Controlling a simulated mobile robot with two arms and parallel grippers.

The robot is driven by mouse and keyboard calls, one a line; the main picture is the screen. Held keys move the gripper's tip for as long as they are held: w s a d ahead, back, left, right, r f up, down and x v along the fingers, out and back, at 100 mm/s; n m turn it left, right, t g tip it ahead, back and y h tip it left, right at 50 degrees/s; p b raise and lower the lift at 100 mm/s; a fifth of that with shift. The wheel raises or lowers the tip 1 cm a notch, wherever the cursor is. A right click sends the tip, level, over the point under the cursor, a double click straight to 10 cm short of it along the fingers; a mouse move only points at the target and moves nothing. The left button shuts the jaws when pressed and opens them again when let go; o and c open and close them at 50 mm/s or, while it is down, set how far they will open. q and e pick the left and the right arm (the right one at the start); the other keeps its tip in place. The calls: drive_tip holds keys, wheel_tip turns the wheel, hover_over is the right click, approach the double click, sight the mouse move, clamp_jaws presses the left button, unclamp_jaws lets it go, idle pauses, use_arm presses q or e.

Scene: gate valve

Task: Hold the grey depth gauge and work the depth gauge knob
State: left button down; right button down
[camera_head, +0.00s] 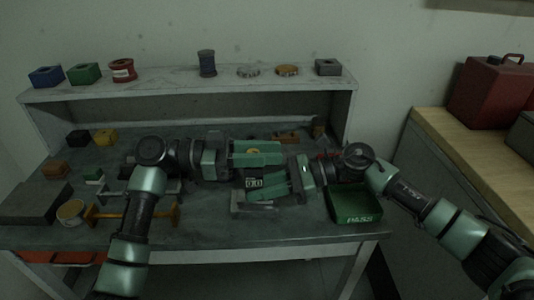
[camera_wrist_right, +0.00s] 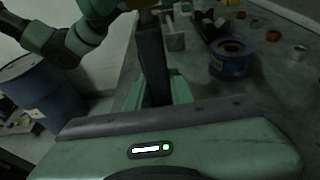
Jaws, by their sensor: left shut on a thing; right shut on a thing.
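The grey depth gauge (camera_head: 253,184) is at the middle of the bench, mostly covered by the grippers; its small display reads about 0.0. My left gripper (camera_head: 257,154) reaches in from the left, its green fingers shut at the gauge's upper part. A small yellowish round spot (camera_head: 254,151) shows between these fingers; I cannot tell if it is the knob. My right gripper (camera_head: 270,188) reaches in from the right, lower, its fingers shut at the gauge. In the right wrist view a dark grey bar (camera_wrist_right: 153,62) stands between its green fingers. The exact contacts are hidden.
A green tray (camera_head: 356,220) marked PASS stands right of the grippers. A shelf (camera_head: 190,87) with small containers runs behind. A wooden counter (camera_head: 470,135) is right.

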use_arm(q)
drive_tip(key=n+t+y, duration=0.1)
drive_tip(key=n+t, duration=0.1)
drive_tip(key=t, duration=0.2)
drive_tip(key=w+n+t, duration=0.1)
drive_tip(key=n+t, duration=0.2)
drive_tip(key=t, duration=0.1)
drive_tip(key=shift+w+a+f+y, duration=0.1)
drive_tip(key=shift+w+a+y, duration=0.1)
drive_tip(key=shift+y, duration=0.2)
drive_tip(key=shift+n+t, duration=0.3)
drive_tip(key=c, duration=1.1)
unclamp_jaws()
drive_tip(key=shift+c, duration=0.2)
drive_tip(key=v, duration=1.2)
